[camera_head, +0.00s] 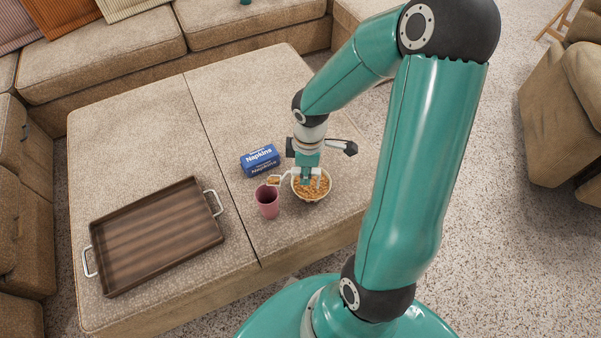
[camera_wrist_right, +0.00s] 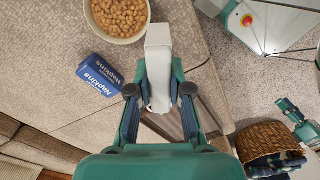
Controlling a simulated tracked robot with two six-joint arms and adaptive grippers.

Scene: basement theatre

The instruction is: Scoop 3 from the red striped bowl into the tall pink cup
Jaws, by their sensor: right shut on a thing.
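The bowl (camera_head: 324,195) has a pale rim and is full of small tan pieces; I cannot make out red stripes. It stands on the large beige ottoman and also shows at the top of the wrist view (camera_wrist_right: 94,30). The tall pink cup (camera_head: 267,204) stands upright just left of the bowl. My right gripper (camera_head: 306,174) is over the bowl in the head view, shut on the pale handle of a scoop (camera_wrist_right: 158,60). The scoop's head (camera_head: 273,181) carries tan pieces and appears at the cup's rim; I cannot tell its height.
A blue napkins box (camera_head: 260,160) lies behind the cup. A brown wooden tray (camera_head: 155,238) with metal handles lies to the left on the ottoman (camera_head: 105,130). Bare ottoman lies behind the box. A woven basket (camera_wrist_right: 262,138) shows in the wrist view.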

